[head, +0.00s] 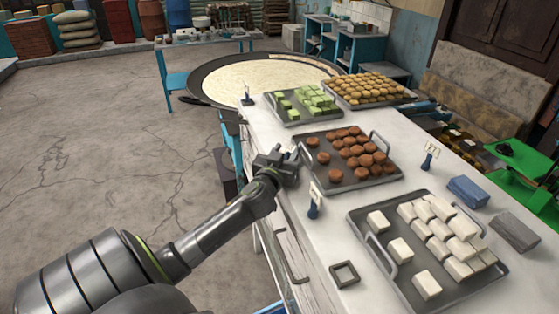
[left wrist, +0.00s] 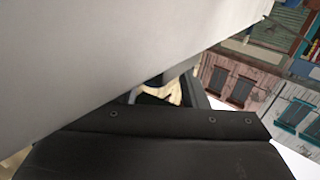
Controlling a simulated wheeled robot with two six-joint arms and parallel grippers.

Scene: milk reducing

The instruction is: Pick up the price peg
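Price pegs with small white cards stand on the white counter (head: 308,238). One blue peg (head: 314,205) stands near the front edge between the brown-sweet tray and the white-block tray. Another blue peg (head: 429,157) stands at the counter's far right side, and a dark peg (head: 248,96) at the back left corner. My left gripper (head: 283,158) is at the counter's left edge beside the brown-sweet tray, behind and left of the nearest peg and apart from it. Its finger opening is unclear. The left wrist view shows dark gripper parts (left wrist: 150,140) and no peg. My right gripper is out of view.
Trays hold brown sweets (head: 334,176), white blocks (head: 377,281), green pieces (head: 285,120) and yellow sweets (head: 350,105). A dark square frame (head: 344,274) lies near the front. Blue (head: 468,190) and grey (head: 515,232) blocks lie at right. Floor at left is clear.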

